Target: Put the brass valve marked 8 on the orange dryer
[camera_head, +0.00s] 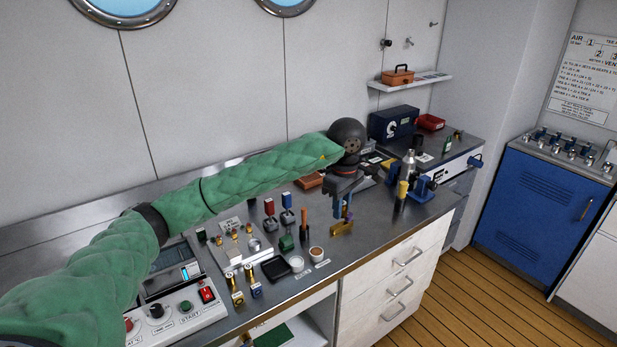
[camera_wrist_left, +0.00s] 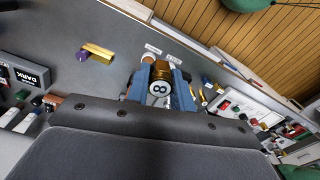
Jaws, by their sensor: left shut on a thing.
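My left gripper (camera_head: 341,200) reaches over the worktop with its fingers pointing down. In the left wrist view, its two blue-grey fingers are shut on the brass valve (camera_wrist_left: 160,88), whose round white face carries a black 8. In the head view the valve is mostly hidden by the gripper, and I cannot make it out. I cannot tell for sure which thing is the orange dryer; an orange-brown box (camera_head: 309,181) lies behind the gripper, partly hidden. My right gripper is not in view.
A yellow and purple piece (camera_head: 342,229) lies below the gripper. Red (camera_head: 269,207) and blue (camera_head: 287,201) topped fittings, small cups (camera_head: 316,253) and a black tray (camera_head: 275,268) stand left of it. A blue clamp (camera_head: 421,187) stands right. The front edge beside the yellow piece is clear.

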